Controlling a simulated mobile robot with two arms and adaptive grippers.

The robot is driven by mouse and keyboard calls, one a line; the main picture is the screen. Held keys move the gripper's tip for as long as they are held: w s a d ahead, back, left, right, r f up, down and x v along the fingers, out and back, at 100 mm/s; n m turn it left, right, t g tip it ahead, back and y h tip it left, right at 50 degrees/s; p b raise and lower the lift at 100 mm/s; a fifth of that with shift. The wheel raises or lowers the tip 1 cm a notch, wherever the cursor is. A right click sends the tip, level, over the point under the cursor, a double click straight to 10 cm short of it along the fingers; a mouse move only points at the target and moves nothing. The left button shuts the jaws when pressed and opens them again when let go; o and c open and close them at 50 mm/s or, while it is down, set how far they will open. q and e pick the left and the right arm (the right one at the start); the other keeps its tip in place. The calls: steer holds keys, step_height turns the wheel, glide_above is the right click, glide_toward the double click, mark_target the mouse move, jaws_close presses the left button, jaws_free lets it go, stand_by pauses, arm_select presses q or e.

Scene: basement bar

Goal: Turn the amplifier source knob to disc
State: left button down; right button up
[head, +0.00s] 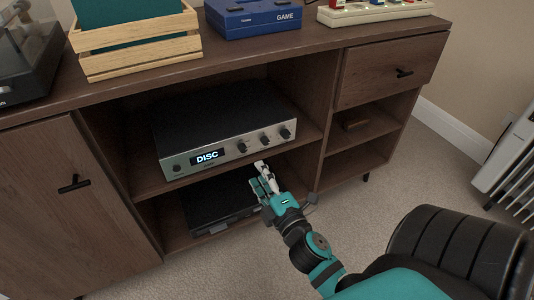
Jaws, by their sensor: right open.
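The amplifier (225,127) sits on the upper open shelf of the wooden cabinet, with a silver front panel. Its lit display (207,157) reads "DISC". Three larger knobs are in a row on the right part of the panel: the left one (242,147), the middle one (264,140) and the right one (285,133). I cannot read their labels. My right gripper (262,171) is open and empty, just below and in front of the amplifier's panel, under the middle knob and apart from the knobs. My left gripper is not in view.
Below the amplifier, a dark flat device (215,205) lies on the lower shelf. On the cabinet top (325,42) stand a wooden crate (140,55), a blue game box (253,17) and a turntable (25,60). A white radiator (510,165) stands at the right; carpet is clear between.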

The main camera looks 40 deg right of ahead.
steer(key=shift+v, duration=1.65)
